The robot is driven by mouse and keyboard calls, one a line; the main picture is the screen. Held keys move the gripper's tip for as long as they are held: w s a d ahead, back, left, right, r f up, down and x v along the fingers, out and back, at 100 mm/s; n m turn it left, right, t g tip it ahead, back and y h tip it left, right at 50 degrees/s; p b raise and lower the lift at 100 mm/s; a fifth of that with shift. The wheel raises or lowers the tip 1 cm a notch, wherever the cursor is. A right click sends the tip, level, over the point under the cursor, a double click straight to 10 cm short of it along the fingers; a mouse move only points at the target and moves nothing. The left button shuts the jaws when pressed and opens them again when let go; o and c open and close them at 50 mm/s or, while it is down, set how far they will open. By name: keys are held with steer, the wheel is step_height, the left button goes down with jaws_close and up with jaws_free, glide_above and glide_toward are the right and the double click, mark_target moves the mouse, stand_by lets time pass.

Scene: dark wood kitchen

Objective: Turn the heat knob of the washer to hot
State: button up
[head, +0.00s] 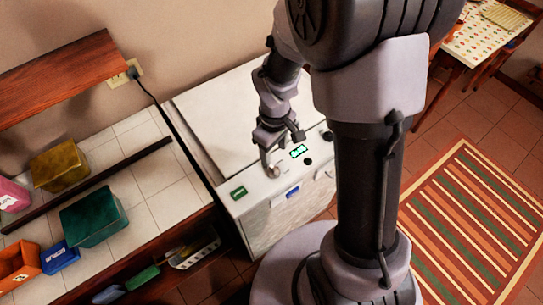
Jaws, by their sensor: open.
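The white washer (222,112) stands in the middle of the head view, with its control panel along the near top edge.
A tiled counter (133,176) with a yellow box (59,166) and a teal box (92,217) lies left of the washer. A wooden shelf (60,75) hangs above it. A striped rug (470,215) lies on open floor at right. My arm blocks the centre right.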

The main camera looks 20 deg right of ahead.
mark_target(274, 169)
step_height(274, 169, down, 10)
steer(key=shift+r+b, duration=0.15)
steer(key=shift+b, duration=1)
jaws_close()
